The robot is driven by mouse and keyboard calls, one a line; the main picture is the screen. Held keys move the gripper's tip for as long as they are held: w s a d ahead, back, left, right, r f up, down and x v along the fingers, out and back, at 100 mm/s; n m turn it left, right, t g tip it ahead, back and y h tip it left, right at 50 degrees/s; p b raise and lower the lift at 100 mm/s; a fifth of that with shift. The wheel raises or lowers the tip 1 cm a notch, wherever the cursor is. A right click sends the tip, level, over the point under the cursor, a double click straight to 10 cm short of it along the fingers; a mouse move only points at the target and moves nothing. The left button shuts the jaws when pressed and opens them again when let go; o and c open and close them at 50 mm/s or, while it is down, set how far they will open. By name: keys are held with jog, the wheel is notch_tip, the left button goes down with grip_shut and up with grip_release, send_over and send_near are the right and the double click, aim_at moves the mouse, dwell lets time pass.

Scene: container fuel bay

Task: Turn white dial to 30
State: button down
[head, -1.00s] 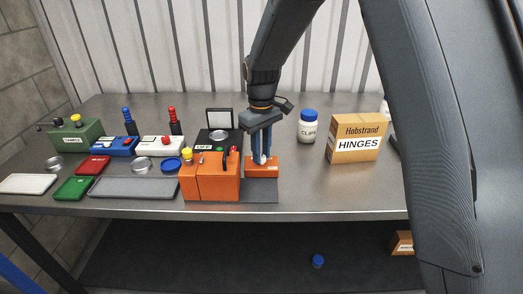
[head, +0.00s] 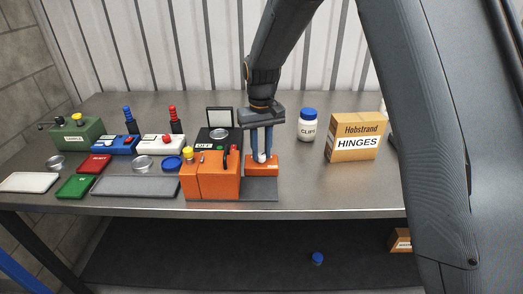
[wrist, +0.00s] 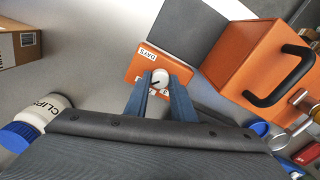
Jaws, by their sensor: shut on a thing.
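The white dial (wrist: 160,79) sits on a small orange box (wrist: 146,62) with a white label, and a dark pointer line shows on its face. Small white marks lie beside the dial, too small to read. In the head view the dial (head: 261,158) shows between the fingertips, on top of the orange box (head: 262,170). My gripper (head: 262,155) points down and is shut on the dial, with its blue fingers on either side of it; it also shows in the wrist view (wrist: 162,86).
A larger orange case (head: 211,178) with a black handle stands just left of the small box. A grey plate (head: 262,190) lies in front. A CLIPS bottle (head: 307,127) and a HINGES carton (head: 353,138) stand to the right.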

aim_at(261, 155)
jog(key=c, duration=1.5)
grip_release()
jog(key=shift+r+b, duration=1.1)
jog(key=shift+r, duration=2.85)
jog(key=s+d+f, duration=0.1)
jog(key=s+d, duration=0.2)
jog(key=s+d+f+m, duration=0.1)
jog(key=s+d, duration=0.3)
jog(key=s+d+f+m, duration=0.1)
jog(key=s+d, duration=0.2)
jog(key=d, duration=0.1)
jog(key=shift+s+f+t, duration=0.3)
jog(key=shift+m+t, duration=0.4)
jog(key=shift+m, duration=0.4)
jog(key=s+d+f, duration=0.1)
jog(key=s+d, duration=0.1)
jog(key=s, duration=0.2)
jog(key=s+d+f, duration=0.1)
jog(key=s+d, duration=0.1)
jog(key=s, duration=0.2)
jog(key=s+d+f, duration=0.2)
jog(key=s, duration=0.2)
jog(key=shift+s+d, duration=0.15)
jog(key=shift+d, duration=0.1)
jog(key=shift+c, duration=0.4)
